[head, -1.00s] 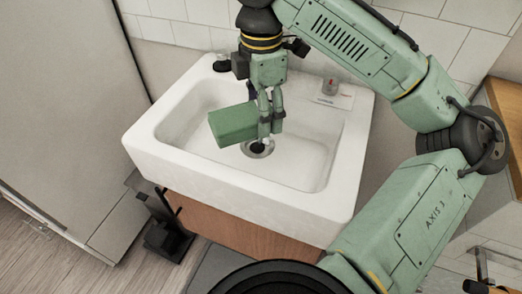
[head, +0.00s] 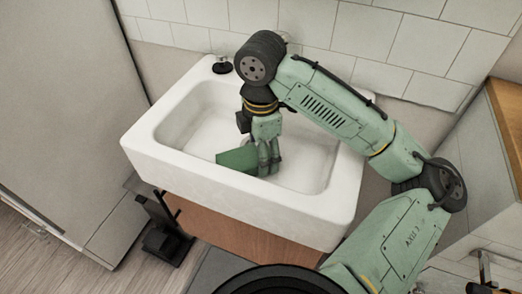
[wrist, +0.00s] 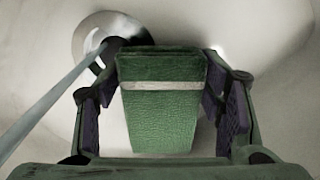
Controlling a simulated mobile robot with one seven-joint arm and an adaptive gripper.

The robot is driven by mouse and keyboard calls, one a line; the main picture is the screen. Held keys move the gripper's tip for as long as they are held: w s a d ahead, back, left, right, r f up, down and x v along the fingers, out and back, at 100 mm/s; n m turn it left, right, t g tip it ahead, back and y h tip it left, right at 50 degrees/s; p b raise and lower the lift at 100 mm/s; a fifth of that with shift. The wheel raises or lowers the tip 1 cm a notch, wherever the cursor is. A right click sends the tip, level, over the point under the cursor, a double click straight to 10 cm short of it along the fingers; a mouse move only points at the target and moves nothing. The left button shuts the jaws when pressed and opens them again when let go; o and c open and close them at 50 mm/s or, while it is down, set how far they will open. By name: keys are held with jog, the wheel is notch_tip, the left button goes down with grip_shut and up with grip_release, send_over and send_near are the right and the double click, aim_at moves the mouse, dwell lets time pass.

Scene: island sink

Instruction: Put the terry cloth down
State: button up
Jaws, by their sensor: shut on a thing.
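The terry cloth is a green, block-like folded piece (head: 237,159). It is in the sink basin in the head view, and it shows in the wrist view (wrist: 160,110) with a pale stripe across it. My gripper (head: 268,168) is low inside the white sink (head: 180,168), with the cloth between its fingers. In the wrist view the dark finger pads (wrist: 160,115) stand on both sides of the cloth. The head view does not show clearly whether the cloth touches the basin floor. My fingers hide its right end.
A round metal drain (wrist: 108,38) lies just beyond the cloth in the wrist view. The sink walls enclose my gripper. A black fitting (head: 222,66) stands on the sink's back left corner. A grey cabinet (head: 70,110) stands to the left.

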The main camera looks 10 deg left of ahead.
jog(key=shift+f, duration=0.1)
jog(key=o, duration=1.2)
jog(key=shift+o, duration=0.2)
notch_tip(320, 180, up, 12)
jog(key=shift+p, duration=0.4)
